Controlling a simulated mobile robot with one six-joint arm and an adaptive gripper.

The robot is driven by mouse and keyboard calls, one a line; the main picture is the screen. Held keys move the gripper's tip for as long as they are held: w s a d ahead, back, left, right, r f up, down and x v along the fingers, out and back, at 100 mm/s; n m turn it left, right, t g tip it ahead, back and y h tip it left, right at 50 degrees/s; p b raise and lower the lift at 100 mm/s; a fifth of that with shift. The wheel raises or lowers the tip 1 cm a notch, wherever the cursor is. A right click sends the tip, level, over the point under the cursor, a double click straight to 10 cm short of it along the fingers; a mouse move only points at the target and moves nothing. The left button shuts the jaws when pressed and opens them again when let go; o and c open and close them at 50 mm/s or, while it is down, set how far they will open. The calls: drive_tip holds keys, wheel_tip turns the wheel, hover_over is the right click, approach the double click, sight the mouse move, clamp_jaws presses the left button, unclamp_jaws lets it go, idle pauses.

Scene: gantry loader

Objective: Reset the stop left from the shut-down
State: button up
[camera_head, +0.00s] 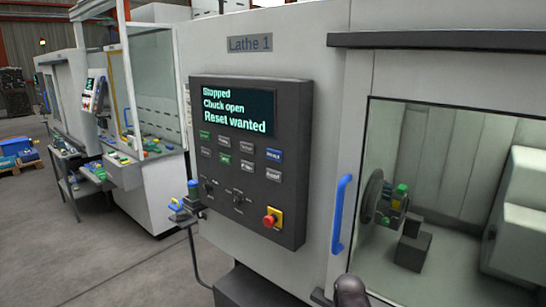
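The dark control panel (292,185) of Lathe 1 faces me near the middle of the view. Its screen (238,109) reads "Stopped", "Chuck open", "Reset wanted". Below are two rows of small buttons; the lower right one seems to read "Reset" (273,174), and a blue button (274,155) sits above it. A red mushroom stop button (269,221) on a yellow plate is at the panel's lower right. I cannot tell whether it is pressed in. A dark rounded part at the bottom edge may be my arm; no gripper fingers show.
A blue door handle (341,214) stands out right of the panel. Behind the window, a chuck (373,197) shows with green and yellow parts near it. A small shelf with blue parts (192,192) juts out left of the panel. Open floor (150,275) lies at the lower left.

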clamp_jaws()
idle(1.1)
